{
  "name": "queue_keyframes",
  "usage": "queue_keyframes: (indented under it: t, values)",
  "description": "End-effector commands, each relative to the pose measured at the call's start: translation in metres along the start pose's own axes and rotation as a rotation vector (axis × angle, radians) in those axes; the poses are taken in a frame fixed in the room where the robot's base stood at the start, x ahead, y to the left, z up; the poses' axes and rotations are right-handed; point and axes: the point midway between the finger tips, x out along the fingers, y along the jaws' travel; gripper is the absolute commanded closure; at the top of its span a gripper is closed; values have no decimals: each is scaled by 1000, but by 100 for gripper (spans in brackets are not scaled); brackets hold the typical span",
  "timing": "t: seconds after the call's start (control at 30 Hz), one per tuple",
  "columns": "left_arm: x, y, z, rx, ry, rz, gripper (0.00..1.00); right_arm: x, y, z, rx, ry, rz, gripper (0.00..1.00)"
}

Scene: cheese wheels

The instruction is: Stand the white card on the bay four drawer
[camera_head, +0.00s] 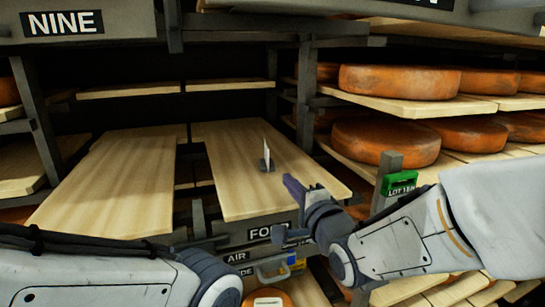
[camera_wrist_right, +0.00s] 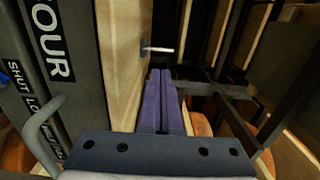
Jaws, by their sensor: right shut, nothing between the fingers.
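The white card (camera_head: 266,150) stands upright in a small dark foot on the bay four drawer (camera_head: 225,180), a pale wooden board with a dark front marked FOUR, partly hidden by my right gripper. In the right wrist view the card (camera_wrist_right: 163,50) shows as a thin white strip beside the board (camera_wrist_right: 121,70), just beyond the fingertips. My right gripper (camera_head: 290,183), with purple fingers, is at the board's right side, apart from the card. Its fingers (camera_wrist_right: 160,75) are together with nothing between them. My left arm shows at the bottom left, but its gripper is out of view.
Another pale board (camera_head: 110,185) lies to the left. Orange cheese wheels (camera_head: 385,140) fill the shelves at right. A green LOT tag (camera_head: 400,182) is on a post near my right arm. A grey handle (camera_wrist_right: 38,125) sticks out by the drawer front.

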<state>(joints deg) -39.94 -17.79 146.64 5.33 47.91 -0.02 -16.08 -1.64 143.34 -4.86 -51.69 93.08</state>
Motion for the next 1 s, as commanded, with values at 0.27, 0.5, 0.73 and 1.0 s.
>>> queue_keyframes:
  t: [0.27,0.5,0.73,1.0]
  values:
    - [-20,1,-1,0,-1,0,50,57,-2,-1,0,1,1,100]
    - [-35,2,-2,0,-1,0,50,93,-2,-2,-1,2,-1,100]
    - [-39,3,-2,0,-1,0,50,106,0,-2,-1,2,-2,100]
    - [-38,3,-2,0,-1,0,50,107,0,-2,-1,2,-2,100]
